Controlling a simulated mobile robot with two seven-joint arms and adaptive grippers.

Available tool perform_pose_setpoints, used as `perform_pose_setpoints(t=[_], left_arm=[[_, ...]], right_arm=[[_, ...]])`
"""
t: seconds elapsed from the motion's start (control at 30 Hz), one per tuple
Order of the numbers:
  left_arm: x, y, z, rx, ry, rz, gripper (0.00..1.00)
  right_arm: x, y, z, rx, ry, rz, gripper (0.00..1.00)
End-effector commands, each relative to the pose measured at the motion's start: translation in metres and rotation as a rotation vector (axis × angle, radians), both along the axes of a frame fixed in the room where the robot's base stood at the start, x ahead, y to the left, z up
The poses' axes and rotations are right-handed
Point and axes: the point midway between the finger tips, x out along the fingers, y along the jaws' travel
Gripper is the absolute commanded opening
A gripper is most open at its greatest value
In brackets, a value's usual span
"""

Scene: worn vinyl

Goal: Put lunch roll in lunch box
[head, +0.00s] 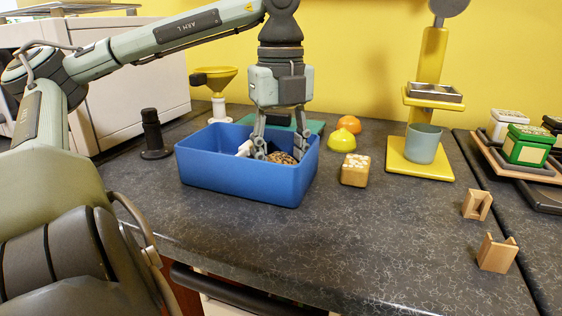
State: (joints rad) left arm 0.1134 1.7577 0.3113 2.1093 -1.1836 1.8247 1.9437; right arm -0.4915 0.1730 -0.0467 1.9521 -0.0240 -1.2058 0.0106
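The blue open box (246,180), which I take as the lunch box, stands on the dark counter in the middle. A brown, speckled roll (283,158) shows inside it, partly hidden by the front wall and the fingers. My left gripper (281,150) points down into the box. Its fingers are spread apart, one on either side of the roll; I cannot tell whether they touch it. A small white item (244,148) is also in the box, left of the fingers. My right gripper is not in view.
A black upright piece (153,135) stands left of the box. A wooden block (355,170) and yellow (341,140) and orange (348,124) domes lie to its right. A yellow stand (420,168) holds a grey cup (423,143). The front middle counter is clear.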

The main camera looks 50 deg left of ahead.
Motion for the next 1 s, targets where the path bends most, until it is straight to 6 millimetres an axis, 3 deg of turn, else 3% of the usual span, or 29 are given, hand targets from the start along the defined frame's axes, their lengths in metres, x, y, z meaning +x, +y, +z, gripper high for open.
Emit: perform_pose_setpoints(t=[0.07, 0.1, 0.17, 0.57, 0.63, 1.0], left_arm=[[0.0, 0.0, -0.001, 0.0, 0.0, 0.0, 0.15], [0.0, 0.0, -0.001, 0.0, 0.0, 0.0, 0.47], [0.0, 0.0, -0.001, 0.0, 0.0, 0.0, 0.53], [0.0, 0.0, 0.004, 0.0, 0.0, 0.0, 0.53], [0.0, 0.001, 0.013, 0.004, -0.002, 0.002, 0.53], [0.0, 0.001, 0.092, 0.004, -0.002, 0.003, 0.53]], right_arm=[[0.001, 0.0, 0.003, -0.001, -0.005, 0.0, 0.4], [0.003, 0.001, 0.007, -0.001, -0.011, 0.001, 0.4], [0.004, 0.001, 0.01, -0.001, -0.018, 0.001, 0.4], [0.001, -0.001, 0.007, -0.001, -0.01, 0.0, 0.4], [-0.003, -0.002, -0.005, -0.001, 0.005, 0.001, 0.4], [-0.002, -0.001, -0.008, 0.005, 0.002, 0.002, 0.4]])
